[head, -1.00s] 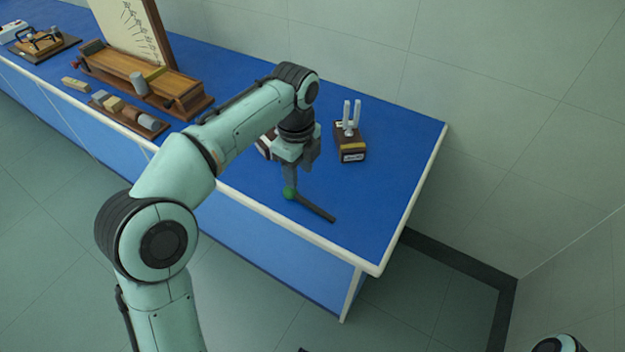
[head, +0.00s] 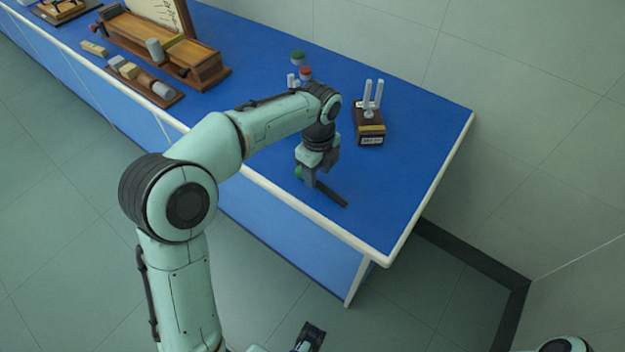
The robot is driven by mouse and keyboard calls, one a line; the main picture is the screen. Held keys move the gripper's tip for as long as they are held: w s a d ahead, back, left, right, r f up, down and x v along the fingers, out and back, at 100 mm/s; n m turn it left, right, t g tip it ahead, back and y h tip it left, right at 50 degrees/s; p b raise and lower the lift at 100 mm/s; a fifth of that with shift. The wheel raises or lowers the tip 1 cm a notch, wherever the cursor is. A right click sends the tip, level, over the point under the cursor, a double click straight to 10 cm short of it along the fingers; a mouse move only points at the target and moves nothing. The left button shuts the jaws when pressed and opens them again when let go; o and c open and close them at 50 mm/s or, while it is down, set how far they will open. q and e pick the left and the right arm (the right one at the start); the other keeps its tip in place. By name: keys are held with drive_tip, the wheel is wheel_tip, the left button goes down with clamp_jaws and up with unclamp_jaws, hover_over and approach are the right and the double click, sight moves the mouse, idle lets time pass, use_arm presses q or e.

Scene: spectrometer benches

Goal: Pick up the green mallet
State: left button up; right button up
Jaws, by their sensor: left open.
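The green mallet lies on the blue bench near its front edge. Its green head (head: 299,173) shows just left of my fingers, and its dark handle (head: 332,194) points toward the lower right. My left gripper (head: 309,182) is open and points down at the mallet, close to where head and handle meet. The fingers hide part of the mallet, and I cannot tell whether they touch it. A dark part at the bottom edge (head: 310,338) looks like my right gripper, low and away from the bench; its jaws are unclear.
A tuning fork on a wooden box (head: 370,128) stands behind and right of the gripper. Red-topped (head: 305,73) and green-topped (head: 297,57) items stand behind my arm. A wooden instrument (head: 165,48) and a tray of blocks (head: 145,82) are at left. The bench's right end is clear.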

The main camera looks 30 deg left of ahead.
sight(321, 185)
use_arm(q)
drive_tip(key=shift+f, duration=1.45)
clamp_jaws()
drive_tip(key=shift+r, duration=0.2)
